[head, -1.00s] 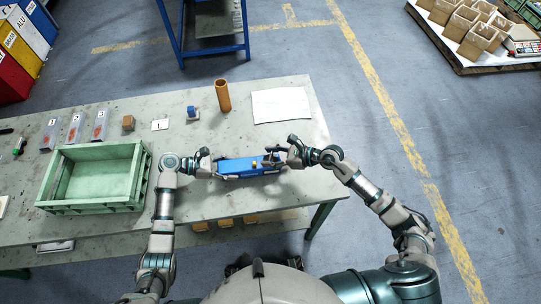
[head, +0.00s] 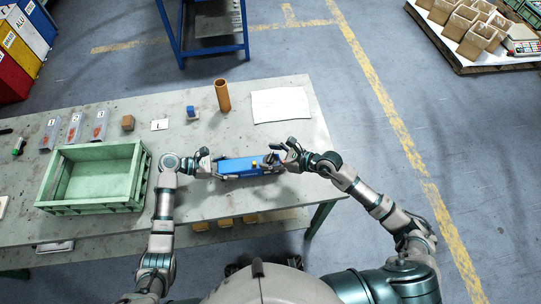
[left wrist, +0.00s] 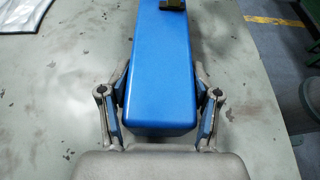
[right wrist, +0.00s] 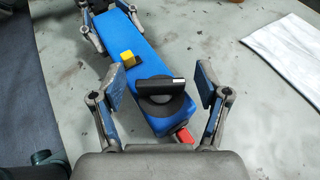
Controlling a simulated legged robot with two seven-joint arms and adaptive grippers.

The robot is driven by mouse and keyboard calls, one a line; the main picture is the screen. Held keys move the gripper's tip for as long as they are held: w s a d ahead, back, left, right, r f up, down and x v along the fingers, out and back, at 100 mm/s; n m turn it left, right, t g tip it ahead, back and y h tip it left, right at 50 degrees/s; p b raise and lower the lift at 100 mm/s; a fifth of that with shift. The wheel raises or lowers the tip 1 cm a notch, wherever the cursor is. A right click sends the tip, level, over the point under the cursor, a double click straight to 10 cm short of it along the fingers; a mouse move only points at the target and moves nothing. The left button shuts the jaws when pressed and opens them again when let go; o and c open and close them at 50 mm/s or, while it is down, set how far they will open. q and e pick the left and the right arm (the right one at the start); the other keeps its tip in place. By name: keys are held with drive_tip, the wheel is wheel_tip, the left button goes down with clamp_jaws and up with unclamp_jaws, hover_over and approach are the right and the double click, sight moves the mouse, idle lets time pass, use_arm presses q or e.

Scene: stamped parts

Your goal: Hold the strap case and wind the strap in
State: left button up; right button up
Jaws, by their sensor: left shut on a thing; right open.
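The blue strap case (head: 240,167) lies on the table between my two grippers. In the right wrist view the case (right wrist: 118,50) shows a yellow block (right wrist: 128,57), a dark round crank with a black handle (right wrist: 160,90) and a red tab (right wrist: 184,136) at its near end. My left gripper (head: 214,168) is shut on the far end of the case; its fingers flank the case (left wrist: 163,75) in the left wrist view. My right gripper (right wrist: 160,92) is open, with its fingers on either side of the crank end and apart from the handle. No length of loose strap can be made out.
A green crate (head: 142,180) stands left on the table (head: 250,205). A brown tube (head: 222,95), a blue block (head: 192,112) and a white sheet (head: 281,104) lie behind the case. The table's right edge is close to my right arm.

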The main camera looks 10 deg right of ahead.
use_arm(q)
drive_tip(key=shift+s+f, duration=0.1)
drive_tip(key=shift+f, duration=0.15)
use_arm(e)
drive_tip(key=v, duration=1.2)
use_arm(q)
drive_tip(key=o, duration=1.5)
drive_tip(key=shift+o, duration=0.3)
use_arm(e)
drive_tip(key=shift+w, duration=0.1)
use_arm(q)
drive_tip(key=shift+r, duration=0.2)
drive_tip(key=v, duration=0.7)
drive_tip(key=shift+w+a, duration=0.2)
drive_tip(key=shift+a, duration=0.1)
